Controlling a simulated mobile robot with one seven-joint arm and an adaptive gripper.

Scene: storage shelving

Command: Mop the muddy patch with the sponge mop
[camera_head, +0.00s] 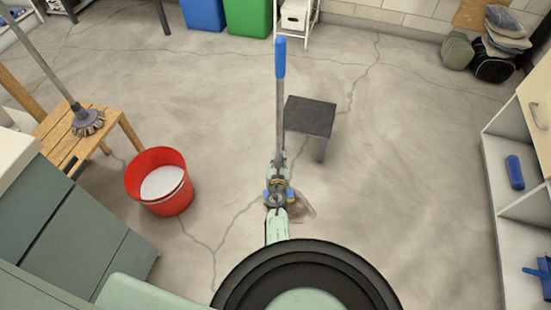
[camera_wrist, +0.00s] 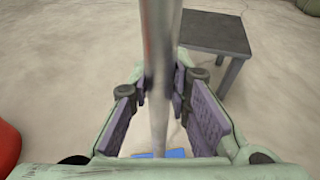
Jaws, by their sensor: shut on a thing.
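The sponge mop (camera_head: 279,120) stands nearly upright, with a grey metal shaft and a blue grip at its top. Its shaft (camera_wrist: 160,60) runs between my fingers in the wrist view. My gripper (camera_head: 278,178) is shut on the shaft, low down; it also shows in the wrist view (camera_wrist: 160,92). The blue mop head (camera_wrist: 175,154) shows below the fingers, partly hidden by my gripper. The brown muddy patch (camera_head: 303,210) lies on the floor just right of the mop head, partly hidden by my arm. Whether the head touches the patch I cannot tell.
A dark stool (camera_head: 309,116) stands close behind and right of the mop. A red bucket (camera_head: 150,187) is to the left. White shelving (camera_head: 497,165) lines the right. Floor between is clear.

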